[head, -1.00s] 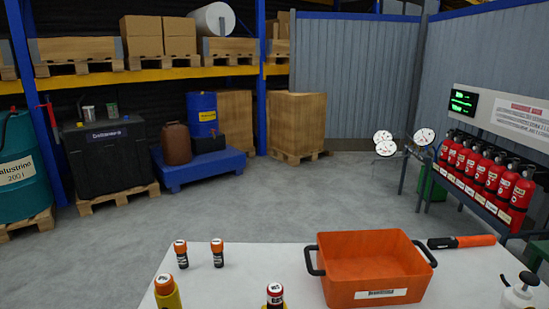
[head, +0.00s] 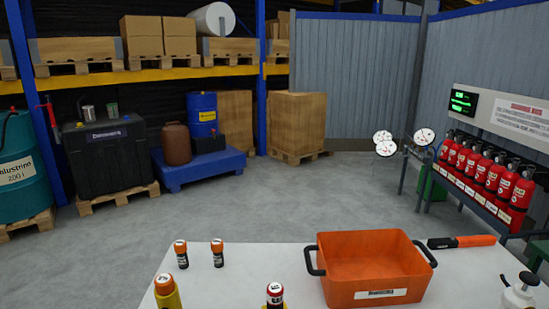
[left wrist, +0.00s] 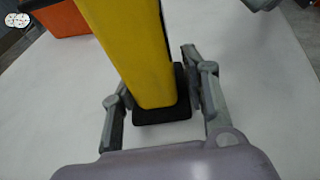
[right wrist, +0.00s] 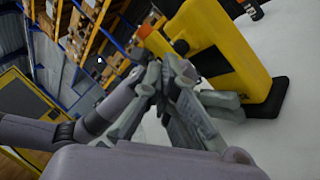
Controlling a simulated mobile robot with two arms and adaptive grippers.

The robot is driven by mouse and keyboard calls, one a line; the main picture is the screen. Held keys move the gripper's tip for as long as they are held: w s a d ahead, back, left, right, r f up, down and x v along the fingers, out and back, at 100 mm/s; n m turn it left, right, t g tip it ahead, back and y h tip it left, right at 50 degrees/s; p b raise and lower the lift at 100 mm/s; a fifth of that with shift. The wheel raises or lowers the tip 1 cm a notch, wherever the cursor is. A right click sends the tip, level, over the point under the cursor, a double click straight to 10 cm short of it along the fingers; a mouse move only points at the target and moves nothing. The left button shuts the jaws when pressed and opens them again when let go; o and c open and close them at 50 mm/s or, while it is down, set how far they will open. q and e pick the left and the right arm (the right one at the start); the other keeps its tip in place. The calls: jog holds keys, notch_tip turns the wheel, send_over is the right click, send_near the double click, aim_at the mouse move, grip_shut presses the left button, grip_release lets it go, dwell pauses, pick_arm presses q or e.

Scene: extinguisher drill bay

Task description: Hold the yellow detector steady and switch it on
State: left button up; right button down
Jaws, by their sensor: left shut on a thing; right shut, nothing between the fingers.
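The yellow detector (left wrist: 140,50) shows in the left wrist view as a long yellow body with a black end (left wrist: 163,108). My left gripper (left wrist: 162,88) is shut on it, with a finger on each side near that black end. In the right wrist view the detector (right wrist: 222,55) is large and tilted, with its black end at the lower right. My right gripper (right wrist: 172,65) is shut and empty beside the yellow body; I cannot tell if it touches. Neither gripper shows in the head view.
A yellow, orange-capped item (head: 168,296) is cut by the head view's bottom edge. Red extinguishers (head: 497,175) hang at right.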

jog(key=shift+w, duration=0.15)
dwell(0.5)
jog(key=shift+w+a, duration=0.15)
jog(key=shift+w, duration=0.15)
dwell(0.4)
jog(key=shift+s, duration=0.4)
jog(key=s+d, duration=0.2)
jog(key=s, duration=0.3)
jog(key=shift+s, duration=0.4)
pick_arm(q)
jog(key=o, duration=1.1)
